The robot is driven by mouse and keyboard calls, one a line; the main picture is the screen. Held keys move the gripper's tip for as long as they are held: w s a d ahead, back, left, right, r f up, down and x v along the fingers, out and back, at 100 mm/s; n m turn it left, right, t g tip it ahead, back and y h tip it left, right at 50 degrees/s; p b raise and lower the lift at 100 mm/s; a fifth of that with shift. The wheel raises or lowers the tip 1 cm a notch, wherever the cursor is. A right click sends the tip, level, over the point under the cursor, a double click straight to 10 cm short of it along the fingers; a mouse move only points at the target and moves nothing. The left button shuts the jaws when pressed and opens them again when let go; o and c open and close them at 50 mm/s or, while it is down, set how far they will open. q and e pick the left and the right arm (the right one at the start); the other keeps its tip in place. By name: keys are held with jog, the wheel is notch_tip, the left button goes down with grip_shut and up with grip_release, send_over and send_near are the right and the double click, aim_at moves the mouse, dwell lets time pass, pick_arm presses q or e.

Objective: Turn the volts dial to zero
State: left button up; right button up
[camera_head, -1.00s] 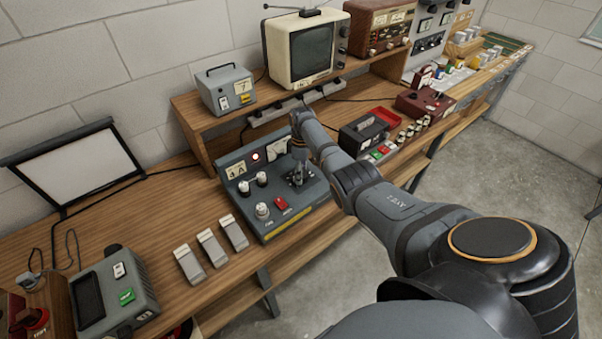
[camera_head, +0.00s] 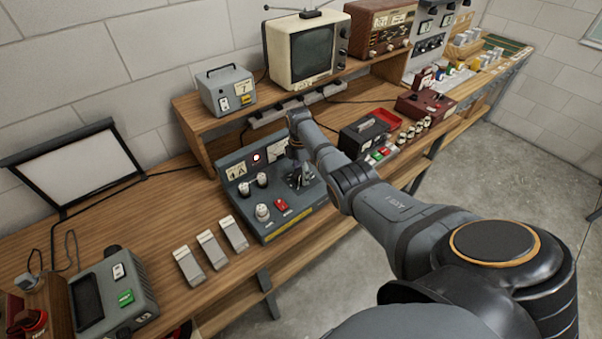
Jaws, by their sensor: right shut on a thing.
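The grey control box (camera_head: 274,228) stands on the wooden bench near the middle of the head view. It has a lit red lamp (camera_head: 256,157), small displays, two upper knobs (camera_head: 253,184), a lower pale knob (camera_head: 262,212) and a red switch (camera_head: 281,205). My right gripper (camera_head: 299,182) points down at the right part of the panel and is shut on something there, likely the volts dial. The gripper and wrist hide that part, so I cannot read the dial's setting or label. My left gripper is not in view.
Several pale blocks (camera_head: 211,249) lie left of the box, and a grey device (camera_head: 113,292) stands at the front left. A shelf (camera_head: 197,146) behind carries a television (camera_head: 306,50). A black box (camera_head: 362,136) stands to the right, beyond my forearm.

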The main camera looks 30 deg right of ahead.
aim_at(300, 171)
jog(key=shift+w+r, duration=0.15)
jog(key=shift+r, duration=0.05)
dwell(0.3)
jog(key=o, duration=1.2)
jog(key=shift+f, duration=0.1)
jog(key=r, duration=1.2)
jog(key=shift+w, duration=0.35)
